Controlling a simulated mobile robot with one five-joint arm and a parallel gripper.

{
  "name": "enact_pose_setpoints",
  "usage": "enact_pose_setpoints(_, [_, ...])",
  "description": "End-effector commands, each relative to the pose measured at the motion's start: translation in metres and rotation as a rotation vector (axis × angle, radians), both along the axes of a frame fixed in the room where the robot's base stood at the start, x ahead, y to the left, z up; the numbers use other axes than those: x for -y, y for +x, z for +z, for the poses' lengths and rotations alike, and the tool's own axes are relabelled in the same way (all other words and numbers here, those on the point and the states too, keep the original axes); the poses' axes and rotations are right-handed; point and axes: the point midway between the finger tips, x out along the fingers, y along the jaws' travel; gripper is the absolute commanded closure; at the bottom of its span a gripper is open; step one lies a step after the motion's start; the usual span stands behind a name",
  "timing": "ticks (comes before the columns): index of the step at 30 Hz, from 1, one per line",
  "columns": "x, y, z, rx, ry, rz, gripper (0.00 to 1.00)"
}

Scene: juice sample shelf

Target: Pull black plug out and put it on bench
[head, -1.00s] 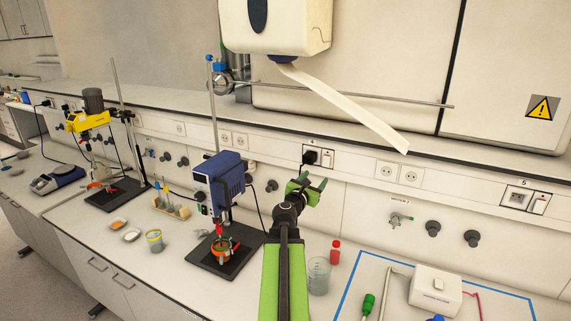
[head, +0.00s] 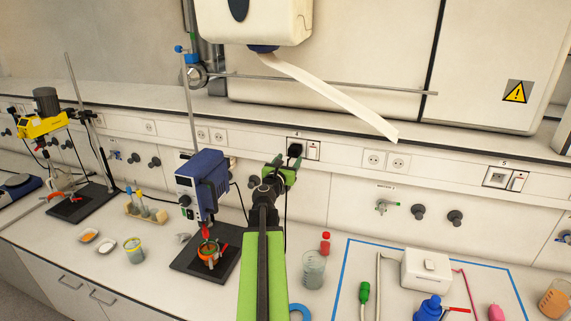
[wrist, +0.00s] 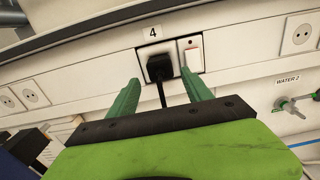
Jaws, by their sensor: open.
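The black plug (head: 295,149) sits in the wall socket marked 4, above the bench (head: 150,275). In the wrist view the plug (wrist: 160,66) is upright in its socket, with its black cord hanging down between my fingers. My gripper (head: 280,168) is open and empty, just below the plug in the head view. In the wrist view its two green fingers (wrist: 165,95) stand left and right of the cord, with their tips around or just below the plug's height. Whether they touch the plug cannot be told.
A white switch (wrist: 193,55) is right of the plug. The blue stirrer (head: 203,185) on its stand is left of my arm. A glass beaker (head: 313,268) and a red-capped bottle (head: 325,243) stand to the right. Bare bench lies at the front left.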

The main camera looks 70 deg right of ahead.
Motion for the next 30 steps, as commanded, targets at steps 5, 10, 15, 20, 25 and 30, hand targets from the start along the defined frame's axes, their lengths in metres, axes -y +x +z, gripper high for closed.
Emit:
enact_pose_setpoints(5, [0.032,0.005,0.0,0.0,0.0,0.003,0.42])
enact_pose_setpoints(10, [0.057,0.007,0.0,0.001,0.0,0.004,0.42])
enact_pose_setpoints(15, [0.065,0.008,0.0,0.001,0.0,0.006,0.42])
enact_pose_setpoints(20, [0.064,0.008,0.0,0.001,0.0,0.007,0.42])
enact_pose_setpoints(25, [0.064,0.008,0.0,0.001,0.0,0.007,0.59])
enact_pose_setpoints(30, [0.064,0.009,0.0,0.001,0.0,0.007,0.81])
